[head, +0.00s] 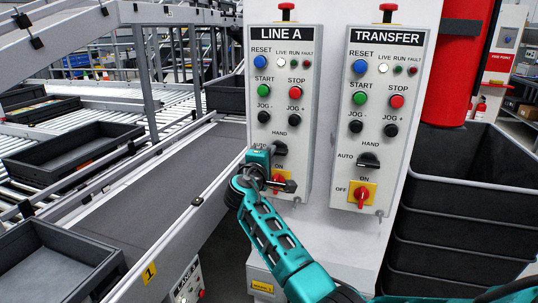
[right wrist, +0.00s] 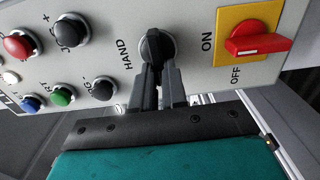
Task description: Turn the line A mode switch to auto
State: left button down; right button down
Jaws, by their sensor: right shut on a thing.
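The line A panel (head: 258,45) is a pale upright box with labelled buttons. Its mode switch (head: 281,148) is a black rotary knob below HAND, with AUTO to its left, partly covered by my gripper. In the right wrist view the knob (right wrist: 153,43) shows at the fingertips. My right gripper (head: 273,154) is shut on the knob, one dark finger on each side of it. My left gripper is not in view.
A red ON/OFF switch (right wrist: 262,44) on a yellow plate sits just below the knob, close to my gripper. The Transfer panel (head: 392,110) stands to the right with a similar switch. A conveyor (head: 130,210) runs at left; stacked black bins (head: 465,220) stand at right.

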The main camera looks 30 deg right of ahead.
jog(key=shift+r, duration=0.1)
jog(key=c, duration=1.2)
grip_release()
jog(key=shift+o, duration=0.2)
jog(key=v, duration=1.3)
jog(key=shift+b, duration=0.4)
jog(key=shift+d, duration=0.1)
